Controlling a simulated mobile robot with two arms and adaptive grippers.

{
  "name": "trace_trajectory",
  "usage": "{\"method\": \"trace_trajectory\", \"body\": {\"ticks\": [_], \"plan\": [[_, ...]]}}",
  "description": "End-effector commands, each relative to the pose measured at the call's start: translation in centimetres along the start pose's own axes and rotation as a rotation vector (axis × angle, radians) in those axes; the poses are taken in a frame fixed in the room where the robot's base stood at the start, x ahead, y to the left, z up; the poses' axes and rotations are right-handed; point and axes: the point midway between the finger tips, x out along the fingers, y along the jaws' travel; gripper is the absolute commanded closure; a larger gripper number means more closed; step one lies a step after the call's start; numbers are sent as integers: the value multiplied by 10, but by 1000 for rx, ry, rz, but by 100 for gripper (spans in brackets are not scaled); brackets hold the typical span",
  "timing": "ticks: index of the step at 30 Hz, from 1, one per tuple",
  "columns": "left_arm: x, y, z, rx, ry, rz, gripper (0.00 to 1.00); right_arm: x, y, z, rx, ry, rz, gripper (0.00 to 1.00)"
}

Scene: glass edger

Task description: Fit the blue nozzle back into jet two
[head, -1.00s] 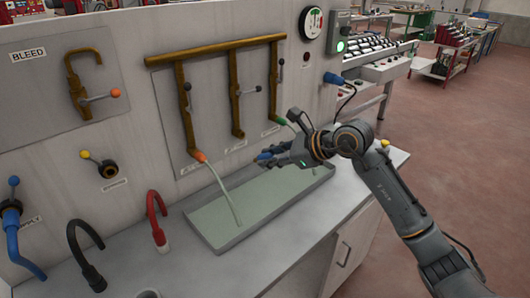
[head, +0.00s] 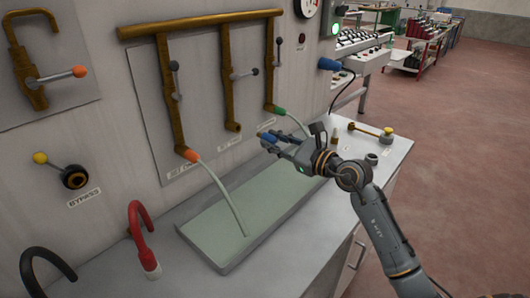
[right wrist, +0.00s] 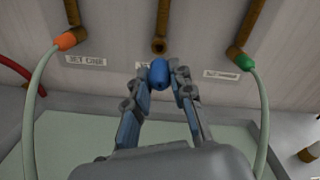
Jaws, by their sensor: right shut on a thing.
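The blue nozzle (head: 268,138) is held between the fingertips of my right gripper (head: 276,145), which is shut on it. In the right wrist view the blue nozzle (right wrist: 159,73) shows between both fingers, just below the bare open end of the middle pipe, jet two (right wrist: 159,45). A gap shows between them in the picture. In the head view, jet two's pipe (head: 233,126) ends to the left of and slightly above the nozzle. Its label is partly hidden by the nozzle in the wrist view. My left gripper is not in view.
The orange nozzle (head: 191,155) and green nozzle (head: 279,111) flank jet two, each with a pale stream curving down. A shallow tray (head: 222,268) lies below.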

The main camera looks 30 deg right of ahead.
Motion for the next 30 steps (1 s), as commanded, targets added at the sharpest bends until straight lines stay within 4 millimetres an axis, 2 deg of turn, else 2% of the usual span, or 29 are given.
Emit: {"method": "trace_trajectory", "body": {"ticks": [1,3,14,21,30], "plan": [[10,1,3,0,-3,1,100,0,4,-9,2,-8,-4,100],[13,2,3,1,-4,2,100,0,5,-12,1,-18,-8,100],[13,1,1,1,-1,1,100,0,5,-11,-1,-24,-10,100],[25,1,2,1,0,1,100,-1,6,-14,-68,-26,-10,100],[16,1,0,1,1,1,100,29,4,-8,-62,-28,-11,100]]}}
